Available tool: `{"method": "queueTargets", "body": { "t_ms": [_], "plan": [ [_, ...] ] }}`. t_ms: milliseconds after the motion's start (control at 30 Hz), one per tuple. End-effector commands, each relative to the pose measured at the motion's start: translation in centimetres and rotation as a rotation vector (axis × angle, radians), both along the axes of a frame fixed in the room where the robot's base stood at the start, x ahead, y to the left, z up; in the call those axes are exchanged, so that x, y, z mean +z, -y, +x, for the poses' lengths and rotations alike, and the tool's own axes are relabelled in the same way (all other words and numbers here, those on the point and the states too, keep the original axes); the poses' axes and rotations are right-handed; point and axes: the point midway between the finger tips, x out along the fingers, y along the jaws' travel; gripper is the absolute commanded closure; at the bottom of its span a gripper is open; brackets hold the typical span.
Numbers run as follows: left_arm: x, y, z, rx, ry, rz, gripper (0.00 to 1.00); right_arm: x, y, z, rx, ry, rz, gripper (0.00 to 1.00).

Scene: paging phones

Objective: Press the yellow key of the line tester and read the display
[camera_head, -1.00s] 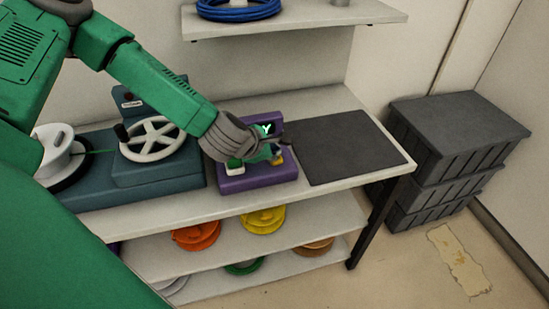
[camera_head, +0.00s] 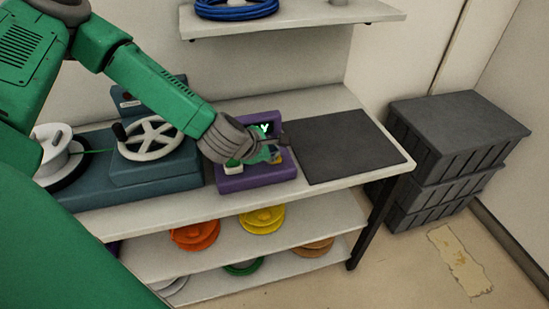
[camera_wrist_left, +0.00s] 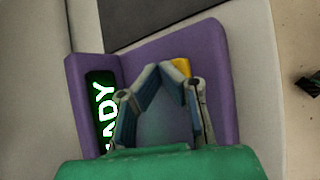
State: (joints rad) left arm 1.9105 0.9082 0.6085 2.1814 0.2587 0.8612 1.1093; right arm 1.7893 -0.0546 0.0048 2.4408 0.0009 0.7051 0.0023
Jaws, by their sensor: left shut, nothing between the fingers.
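The line tester (camera_head: 258,182) is a purple box on the bench top, with its dark display (camera_head: 264,129) raised at the back. In the left wrist view the display (camera_wrist_left: 102,112) shows green-white letters; I can read "ADY", and the rest is hidden. The yellow key (camera_wrist_left: 183,67) shows just beside the fingertips in that view, partly covered by them. My left gripper (camera_wrist_left: 170,68) is shut and empty, over the tester's face. In the head view the left gripper (camera_head: 282,146) hides part of the tester. Contact with the key cannot be told. My right gripper is not in view.
A dark mat (camera_head: 345,148) lies right of the tester. A blue-grey winding machine (camera_head: 160,172) with a white handwheel (camera_head: 151,138) stands left. A shelf (camera_head: 330,18) hangs above. Coloured spools sit on lower shelves. Dark crates (camera_head: 455,135) stand at right.

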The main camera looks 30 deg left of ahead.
Motion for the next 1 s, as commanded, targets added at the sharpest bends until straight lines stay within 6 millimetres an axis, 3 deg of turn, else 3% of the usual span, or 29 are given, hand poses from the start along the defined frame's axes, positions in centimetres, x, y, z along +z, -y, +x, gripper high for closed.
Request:
{"method": "queueTargets", "body": {
  "t_ms": [1000],
  "plan": [
    [-0.86, -0.08, -0.01, 0.000, -0.002, -0.002, 1.00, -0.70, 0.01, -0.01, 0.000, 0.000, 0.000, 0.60]
  ]
}}
